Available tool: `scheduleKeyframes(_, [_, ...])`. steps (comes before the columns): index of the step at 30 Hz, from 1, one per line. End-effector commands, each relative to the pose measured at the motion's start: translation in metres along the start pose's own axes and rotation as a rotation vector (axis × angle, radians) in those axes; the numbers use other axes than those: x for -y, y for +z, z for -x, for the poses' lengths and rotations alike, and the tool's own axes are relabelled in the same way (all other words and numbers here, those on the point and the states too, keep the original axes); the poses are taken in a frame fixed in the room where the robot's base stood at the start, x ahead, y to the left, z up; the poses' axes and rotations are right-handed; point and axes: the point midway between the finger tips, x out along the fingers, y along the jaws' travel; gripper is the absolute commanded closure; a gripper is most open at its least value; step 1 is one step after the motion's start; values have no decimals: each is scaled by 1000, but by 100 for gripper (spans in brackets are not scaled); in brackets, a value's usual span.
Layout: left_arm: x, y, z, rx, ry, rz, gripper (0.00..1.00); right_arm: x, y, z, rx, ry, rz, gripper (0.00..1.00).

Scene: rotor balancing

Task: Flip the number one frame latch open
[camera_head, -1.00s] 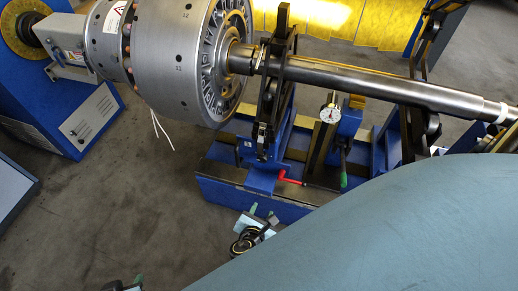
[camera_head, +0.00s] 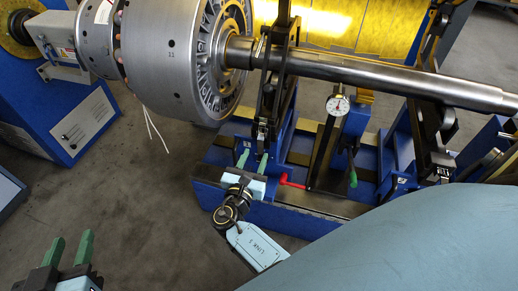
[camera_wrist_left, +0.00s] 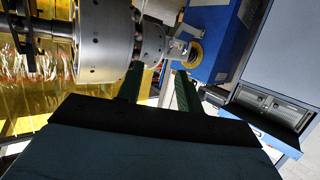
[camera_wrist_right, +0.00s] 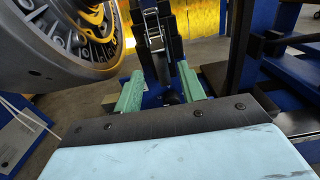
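The black front frame (camera_head: 271,88) stands upright around the steel shaft (camera_head: 350,70), just right of the silver rotor (camera_head: 185,55). A metal latch (camera_wrist_right: 152,28) shows on this frame in the right wrist view, ahead of my right gripper. My right gripper (camera_head: 254,156) is open just below the frame's lower end, its green fingers apart with nothing gripped. In the right wrist view the fingers (camera_wrist_right: 160,80) point toward the frame below the latch. My left gripper (camera_head: 72,242) is open and empty at the lower left, over the floor. No number is readable on the frame.
A blue machine bed (camera_head: 310,200) lies below the shaft. A red handle (camera_head: 292,183) sits close right of my right gripper, with a dial gauge (camera_head: 338,105) beyond. A second black frame (camera_head: 430,120) stands further right. Floor (camera_head: 130,200) at left is clear.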

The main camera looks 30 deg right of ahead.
Motion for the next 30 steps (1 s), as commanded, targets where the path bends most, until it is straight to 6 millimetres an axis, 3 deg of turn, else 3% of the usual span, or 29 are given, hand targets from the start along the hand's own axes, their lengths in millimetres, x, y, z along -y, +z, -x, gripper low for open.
scheduleKeyframes(9, [-8,-42,1,-259,22,5,64,0,-1,-41,0,-1,0,60])
scheduleKeyframes(23, [-10,-53,3,-324,27,7,64,0,0,-50,-1,0,0,60])
scheduleKeyframes(30, [-10,-53,3,-323,27,7,64,0,0,-50,-1,0,0,90])
